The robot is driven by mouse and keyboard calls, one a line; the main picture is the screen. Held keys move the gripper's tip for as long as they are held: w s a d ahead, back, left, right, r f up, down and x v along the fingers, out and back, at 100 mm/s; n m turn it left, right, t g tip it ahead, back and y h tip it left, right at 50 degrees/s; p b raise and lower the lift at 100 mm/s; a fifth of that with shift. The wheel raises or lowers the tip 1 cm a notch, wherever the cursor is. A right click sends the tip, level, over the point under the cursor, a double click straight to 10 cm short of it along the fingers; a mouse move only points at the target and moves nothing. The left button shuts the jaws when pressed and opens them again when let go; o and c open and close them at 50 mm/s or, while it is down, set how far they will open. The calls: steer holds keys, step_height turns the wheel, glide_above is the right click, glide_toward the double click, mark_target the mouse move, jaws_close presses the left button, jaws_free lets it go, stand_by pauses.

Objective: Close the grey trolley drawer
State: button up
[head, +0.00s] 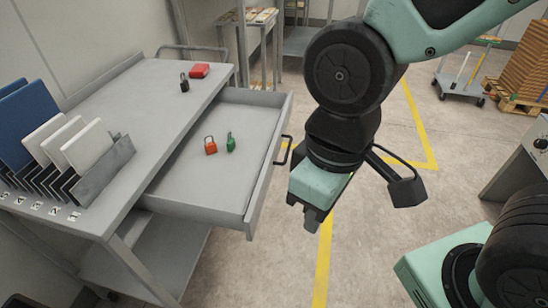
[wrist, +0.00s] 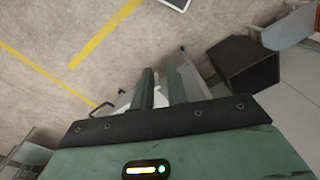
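The grey trolley (head: 175,75) stands at the left with its drawer (head: 195,185) pulled well out to the right. The drawer's front panel (head: 268,165) carries a dark bar handle (head: 283,150). A red padlock (head: 210,146) and a green padlock (head: 231,143) lie inside the drawer. My gripper (head: 308,217) hangs to the right of the drawer front, apart from it and its handle. In the wrist view its two fingers (wrist: 161,90) show a narrow gap with nothing held. That view shows the drawer only unclearly behind the fingers.
On the trolley top are a black padlock (head: 184,83), a red item (head: 199,71) and a rack (head: 105,170) of upright panels. Yellow lines mark the largely open floor (head: 370,240). A grey machine (head: 522,160) stands at the right edge, a cart (head: 460,85) further back.

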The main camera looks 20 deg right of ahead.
steer(key=shift+w+a+f+m+g, duration=0.1)
steer(key=shift+w+f+m+g, duration=0.2)
steer(key=shift+m, duration=0.4)
jaws_close()
steer(key=w+f+m+g+y, duration=0.1)
steer(key=w+f+m+y, duration=0.55)
steer(key=w+m, duration=0.65)
steer(key=w+d+f+m+t+p, duration=0.1)
steer(key=w+d+f+m+t, duration=0.2)
steer(key=w+d+f+m, duration=0.35)
steer(key=w+d+f+m+t, duration=0.35)
steer(key=d+m, duration=0.35)
steer(key=m, duration=0.3)
steer(key=p, duration=0.2)
glide_toward(268, 182)
step_height(268, 182, down, 4)
steer(key=shift+w+a+m+y+p, duration=0.2)
steer(key=shift+w+a+p, duration=0.15)
steer(key=shift+a, duration=0.2)
steer(key=shift+w+a+m+y+p, duration=0.15)
steer(key=shift+w+a+p, duration=0.2)
steer(key=shift+a, duration=0.2)
steer(key=shift+w+a+f, duration=0.15)
steer(key=shift+w+a, duration=0.15)
steer(key=shift+a, duration=0.2)
